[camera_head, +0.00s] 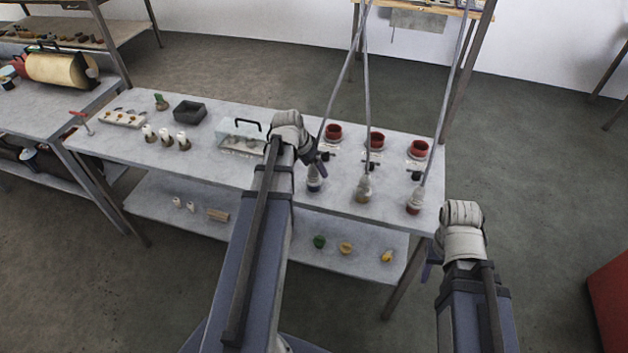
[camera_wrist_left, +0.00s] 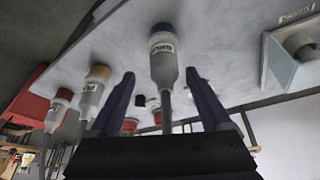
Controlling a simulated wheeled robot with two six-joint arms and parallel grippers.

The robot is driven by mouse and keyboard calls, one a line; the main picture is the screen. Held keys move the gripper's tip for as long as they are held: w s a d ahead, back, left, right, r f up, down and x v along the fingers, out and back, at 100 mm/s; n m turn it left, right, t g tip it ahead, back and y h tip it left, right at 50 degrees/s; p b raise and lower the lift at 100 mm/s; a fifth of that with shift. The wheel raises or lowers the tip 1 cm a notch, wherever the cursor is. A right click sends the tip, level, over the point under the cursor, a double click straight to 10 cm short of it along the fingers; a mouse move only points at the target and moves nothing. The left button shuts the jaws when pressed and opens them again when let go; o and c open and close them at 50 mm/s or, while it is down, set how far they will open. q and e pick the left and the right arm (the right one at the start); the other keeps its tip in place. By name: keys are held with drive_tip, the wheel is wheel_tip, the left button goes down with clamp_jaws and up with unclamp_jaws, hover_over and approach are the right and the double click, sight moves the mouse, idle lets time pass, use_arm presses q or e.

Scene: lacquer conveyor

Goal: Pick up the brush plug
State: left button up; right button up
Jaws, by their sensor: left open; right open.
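Three pale plugs on hoses stand along the front of the bench: one with a blue end (camera_head: 315,182), one with a yellow end (camera_head: 363,190) and one with a red end (camera_head: 414,203). Their labels are too small to read surely, so I cannot tell which is the brush plug. My left gripper (camera_head: 318,163) is open at the blue-ended plug. In the left wrist view, this plug (camera_wrist_left: 163,65) shows between the spread fingers (camera_wrist_left: 160,78); contact is not visible. My right gripper (camera_head: 431,265) is open, beyond the bench's front right corner, mostly hidden by its wrist.
Three red cups (camera_head: 333,132) stand behind the plugs, with small black parts between. A clear box with a black handle (camera_head: 242,135) stands left of my left wrist. Hoses (camera_head: 367,90) hang from above. A lower shelf (camera_head: 330,260) holds small coloured parts.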

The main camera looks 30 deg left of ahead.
sight(317, 172)
use_arm(q)
drive_tip(key=shift+a+b+x, duration=0.15)
drive_tip(key=shift+b+x, duration=1.05)
drive_tip(key=shift+x, duration=0.1)
drive_tip(key=shift+a+b+x, duration=0.15)
drive_tip(key=shift+b+x, duration=1.05)
drive_tip(key=shift+x, duration=0.15)
drive_tip(key=shift+r, duration=0.1)
clamp_jaws()
